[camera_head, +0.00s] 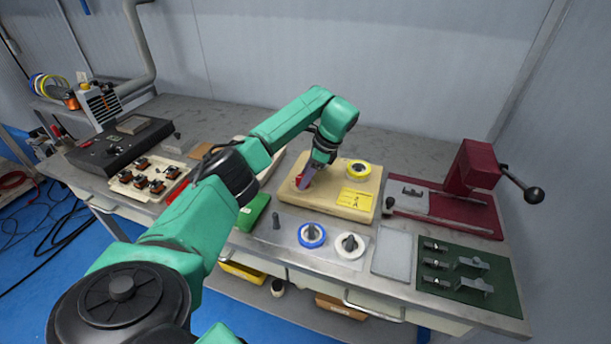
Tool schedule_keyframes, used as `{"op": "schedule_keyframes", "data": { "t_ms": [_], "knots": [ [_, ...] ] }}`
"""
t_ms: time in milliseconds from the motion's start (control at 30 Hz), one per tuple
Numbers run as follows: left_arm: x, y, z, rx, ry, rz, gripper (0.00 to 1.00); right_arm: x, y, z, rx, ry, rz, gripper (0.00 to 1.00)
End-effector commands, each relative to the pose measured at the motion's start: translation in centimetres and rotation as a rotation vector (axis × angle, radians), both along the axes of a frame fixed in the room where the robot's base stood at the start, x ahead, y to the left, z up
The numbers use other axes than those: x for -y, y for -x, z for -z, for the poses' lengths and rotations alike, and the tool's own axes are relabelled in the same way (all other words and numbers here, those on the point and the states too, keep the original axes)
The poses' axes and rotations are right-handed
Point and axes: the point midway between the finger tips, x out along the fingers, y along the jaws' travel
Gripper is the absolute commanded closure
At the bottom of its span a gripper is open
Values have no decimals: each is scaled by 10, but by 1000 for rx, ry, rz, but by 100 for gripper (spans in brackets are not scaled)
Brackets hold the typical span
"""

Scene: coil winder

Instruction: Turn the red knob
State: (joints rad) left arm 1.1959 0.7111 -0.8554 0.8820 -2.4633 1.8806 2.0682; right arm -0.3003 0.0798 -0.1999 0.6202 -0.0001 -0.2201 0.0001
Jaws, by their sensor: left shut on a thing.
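A beige box (342,210) sits near the middle of the workbench, with a yellow label on its front right. My left arm reaches over the bench, and my left gripper (305,180) points down at the left part of the box top. It is shut on a red part there, which I take to be the red knob (299,184). The gripper hides most of the knob, so its turn angle cannot be seen. My right gripper is not in view.
In front are a blue spool (311,236) and a white spool (350,246). A dark red press (470,172) with a lever stands right, behind a green mat (483,305). A tray of parts (137,183) lies left.

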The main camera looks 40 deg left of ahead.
Motion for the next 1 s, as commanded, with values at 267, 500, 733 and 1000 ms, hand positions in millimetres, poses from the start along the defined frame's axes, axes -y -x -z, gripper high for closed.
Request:
{"op": "schedule_keyframes", "data": {
  "t_ms": [267, 500, 733, 1000],
  "knots": [
    [0, 0, -1, 3, 0, -1, 17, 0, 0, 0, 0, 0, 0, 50],
    [0, 0, 0, 2, 0, 0, 17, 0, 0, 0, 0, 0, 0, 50],
    [7, -4, -17, 5, 0, 1, 17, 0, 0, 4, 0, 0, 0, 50],
    [33, -16, -97, 6, -2, 1, 17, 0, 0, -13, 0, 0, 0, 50]
  ]
}}
